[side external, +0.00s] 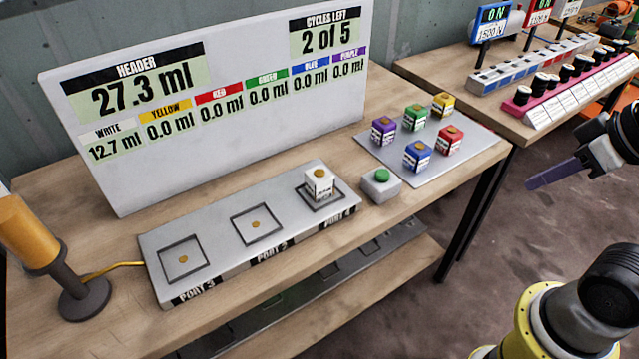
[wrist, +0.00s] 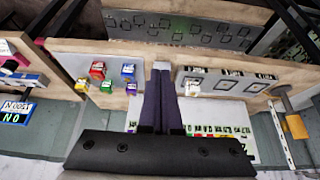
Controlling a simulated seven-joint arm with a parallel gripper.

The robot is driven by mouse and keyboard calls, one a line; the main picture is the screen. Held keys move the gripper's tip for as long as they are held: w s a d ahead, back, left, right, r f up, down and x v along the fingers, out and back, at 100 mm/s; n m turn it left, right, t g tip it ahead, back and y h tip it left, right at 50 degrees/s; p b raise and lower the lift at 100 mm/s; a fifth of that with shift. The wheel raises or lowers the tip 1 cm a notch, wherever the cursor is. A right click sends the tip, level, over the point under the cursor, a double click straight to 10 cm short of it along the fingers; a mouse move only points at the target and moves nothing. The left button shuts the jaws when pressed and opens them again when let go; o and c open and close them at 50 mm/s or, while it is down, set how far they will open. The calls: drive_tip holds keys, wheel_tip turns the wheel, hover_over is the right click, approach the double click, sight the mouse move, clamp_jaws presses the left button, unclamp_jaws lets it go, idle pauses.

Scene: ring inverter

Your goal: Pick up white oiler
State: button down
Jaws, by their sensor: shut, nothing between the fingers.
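The white oiler (side external: 319,182) stands upright on the right-hand port of the grey three-port block (side external: 215,226), in the side external view. In the wrist view the white oiler (wrist: 193,88) is just right of my fingers. My gripper (side external: 530,185) is at the right of the side external view, out over the floor beyond the table edge and well apart from the oiler. In the wrist view my gripper (wrist: 161,66) has its two dark fingers together, with nothing between them. The other two ports are empty.
Purple, green, yellow, blue (side external: 417,156) and red oilers stand on a grey plate (side external: 385,162) right of the block. A green button (side external: 382,176) sits between. A display board (side external: 215,105) stands behind, and an orange lamp (side external: 30,240) stands at the left.

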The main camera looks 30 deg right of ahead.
drive_tip(key=c, duration=1.6)
unclamp_jaws()
drive_tip(key=shift+c, duration=0.2)
unclamp_jaws()
